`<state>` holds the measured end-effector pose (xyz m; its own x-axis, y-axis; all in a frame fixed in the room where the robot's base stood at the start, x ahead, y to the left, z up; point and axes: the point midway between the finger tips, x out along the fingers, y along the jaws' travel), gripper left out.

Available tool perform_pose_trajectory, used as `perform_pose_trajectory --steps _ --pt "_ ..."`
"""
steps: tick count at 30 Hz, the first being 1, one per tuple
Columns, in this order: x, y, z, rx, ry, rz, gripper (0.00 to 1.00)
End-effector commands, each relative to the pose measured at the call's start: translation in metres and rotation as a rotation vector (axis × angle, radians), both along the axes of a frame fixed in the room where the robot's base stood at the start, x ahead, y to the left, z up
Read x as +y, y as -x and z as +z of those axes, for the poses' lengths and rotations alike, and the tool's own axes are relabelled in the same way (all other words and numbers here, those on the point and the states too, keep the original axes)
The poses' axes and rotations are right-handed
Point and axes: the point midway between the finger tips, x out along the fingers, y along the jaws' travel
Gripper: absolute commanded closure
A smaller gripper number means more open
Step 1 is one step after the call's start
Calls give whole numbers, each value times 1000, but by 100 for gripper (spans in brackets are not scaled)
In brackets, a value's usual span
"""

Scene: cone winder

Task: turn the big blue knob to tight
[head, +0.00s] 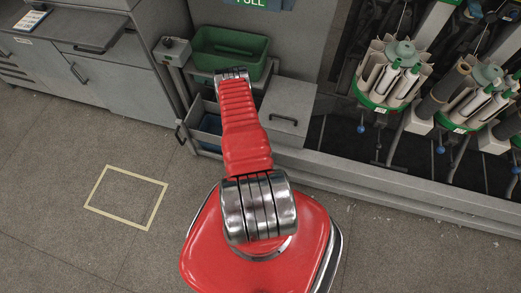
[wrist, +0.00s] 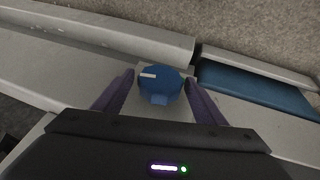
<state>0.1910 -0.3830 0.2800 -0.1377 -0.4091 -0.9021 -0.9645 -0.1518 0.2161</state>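The big blue knob (wrist: 160,86) shows in the wrist view, near the middle, on a pale grey surface. It is faceted, and a white pointer mark on its top points left. My gripper (wrist: 160,76) is open, with one purple finger on either side of the knob. A narrow gap shows between each finger and the knob, and I cannot tell how far above or below the knob's top the tips are. No tight label is readable. In the head view my red arm reaches towards the bins, and the knob and fingers are hidden.
In the head view a green bin (head: 229,44) stands beyond the arm, beside a small grey box (head: 172,50). The winder's cone packages (head: 391,78) stand to the right. A yellow-outlined square (head: 127,197) marks clear floor at left.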

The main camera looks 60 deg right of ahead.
Motion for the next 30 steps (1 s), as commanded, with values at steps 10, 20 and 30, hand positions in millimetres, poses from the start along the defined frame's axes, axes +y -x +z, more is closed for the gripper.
perform_pose_trajectory --steps 10,20,30 --pt "0 0 0 0 0 0 60" --pt "2 0 0 -1 -3 1 72" --pt "0 1 0 -37 -8 0 72"
